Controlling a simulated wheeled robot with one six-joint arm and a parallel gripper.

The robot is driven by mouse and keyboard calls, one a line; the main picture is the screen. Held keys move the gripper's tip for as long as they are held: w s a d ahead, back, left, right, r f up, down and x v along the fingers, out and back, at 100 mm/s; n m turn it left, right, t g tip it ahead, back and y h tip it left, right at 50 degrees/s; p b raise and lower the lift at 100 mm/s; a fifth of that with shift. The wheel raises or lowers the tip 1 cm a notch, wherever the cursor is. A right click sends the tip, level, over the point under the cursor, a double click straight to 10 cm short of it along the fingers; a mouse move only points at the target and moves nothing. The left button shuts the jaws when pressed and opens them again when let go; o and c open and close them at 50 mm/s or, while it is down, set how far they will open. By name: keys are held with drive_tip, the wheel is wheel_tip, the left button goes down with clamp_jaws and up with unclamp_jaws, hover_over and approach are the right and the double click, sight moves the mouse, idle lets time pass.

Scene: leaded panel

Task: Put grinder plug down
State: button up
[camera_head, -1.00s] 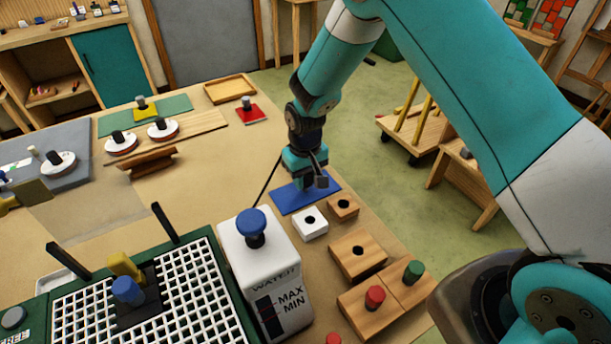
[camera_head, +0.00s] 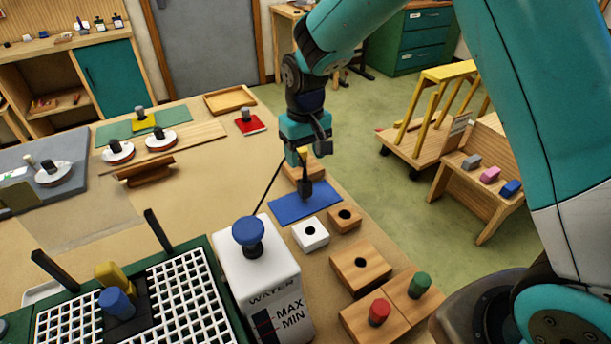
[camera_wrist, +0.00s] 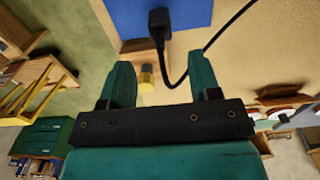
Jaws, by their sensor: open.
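The grinder plug (camera_head: 305,186) is black and stands on the blue mat (camera_head: 283,209) at the table's right edge. Its black cable (camera_head: 268,187) runs off to the lower left. In the wrist view, the plug (camera_wrist: 158,20) is at the top against the blue mat (camera_wrist: 190,12), with the cable (camera_wrist: 186,70) looping beside it. My gripper (camera_head: 305,155) is just above the plug, pointing down. In the wrist view its two teal fingers (camera_wrist: 165,85) are spread with nothing held between them, and the plug is beyond their tips.
A wooden block with a yellow top (camera_head: 301,172) is right behind the plug. A white block (camera_head: 311,237) and a small wooden block (camera_head: 344,221) sit in front of the mat. The white water tank (camera_head: 262,285) with a blue knob stands nearer. Open table lies left.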

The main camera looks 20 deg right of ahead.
drive_tip(key=s+a+r+n+y, duration=0.2)
drive_tip(key=s+r, duration=0.9)
drive_tip(key=s+r+n+y, duration=0.2)
drive_tip(key=s+r, duration=0.1)
drive_tip(key=s, duration=1.3)
drive_tip(key=shift+s+a+r+n, duration=0.3)
drive_tip(key=shift+s+r+n, duration=0.05)
drive_tip(key=shift+n, duration=0.05)
